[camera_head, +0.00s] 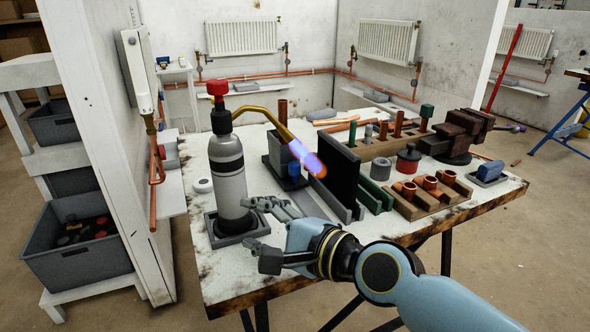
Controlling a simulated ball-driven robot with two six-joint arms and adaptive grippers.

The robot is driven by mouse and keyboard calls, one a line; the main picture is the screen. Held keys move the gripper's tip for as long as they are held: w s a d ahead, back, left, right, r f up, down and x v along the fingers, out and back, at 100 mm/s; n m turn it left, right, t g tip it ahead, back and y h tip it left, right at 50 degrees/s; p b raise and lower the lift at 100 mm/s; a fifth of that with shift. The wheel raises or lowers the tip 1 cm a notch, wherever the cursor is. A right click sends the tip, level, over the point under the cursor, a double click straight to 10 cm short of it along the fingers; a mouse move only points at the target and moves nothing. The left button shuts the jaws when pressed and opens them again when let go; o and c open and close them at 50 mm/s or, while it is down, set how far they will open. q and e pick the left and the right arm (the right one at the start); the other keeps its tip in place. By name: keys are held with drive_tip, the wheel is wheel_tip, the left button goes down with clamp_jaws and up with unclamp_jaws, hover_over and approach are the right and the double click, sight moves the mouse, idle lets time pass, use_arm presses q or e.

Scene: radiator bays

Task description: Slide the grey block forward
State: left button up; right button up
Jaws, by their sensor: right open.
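My right gripper (258,231) reaches in from the lower right over the front of the workbench, its two dark fingers spread apart with nothing between them. The fingers point left towards the lower part of a grey gas bottle (229,170) with a red cap and brass torch. I cannot tell whether they touch it. A larger dark grey block (279,152) stands farther back, partly hidden by the flame and a blue piece. My left gripper is not in view.
The torch's blue-orange flame (308,158) burns above the bench (240,289). The bottle stands in a grey square holder (211,233). A wooden rack with copper fittings (428,190) and a vice (459,133) fill the right side.

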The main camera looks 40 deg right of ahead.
sight(296, 168)
drive_tip(key=w+d+m+h, duration=0.1)
drive_tip(key=m, duration=0.2)
drive_tip(key=w+d+m+t+h, duration=0.1)
drive_tip(key=d+m, duration=0.1)
drive_tip(key=m, duration=0.1)
drive_tip(key=w+d+m+t+h, duration=0.1)
drive_tip(key=d+m, duration=0.1)
drive_tip(key=shift+r+m+h, duration=0.2)
drive_tip(key=shift+m+h, duration=0.2)
drive_tip(key=d+m+h, duration=0.2)
drive_tip(key=m, duration=0.2)
drive_tip(key=d+f+m+h, duration=0.1)
drive_tip(key=d+m+h, duration=0.1)
drive_tip(key=d+m, duration=0.1)
drive_tip(key=d+f+m+h, duration=0.1)
drive_tip(key=d+m+h, duration=0.1)
drive_tip(key=d+m, duration=0.1)
drive_tip(key=shift+w+d+m+g+h, duration=0.2)
drive_tip(key=shift+m+g+h, duration=0.15)
drive_tip(key=shift+m, duration=0.55)
drive_tip(key=x, duration=1)
drive_tip(key=shift+w+d, duration=0.1)
drive_tip(key=shift+w, duration=0.05)
clamp_jaws()
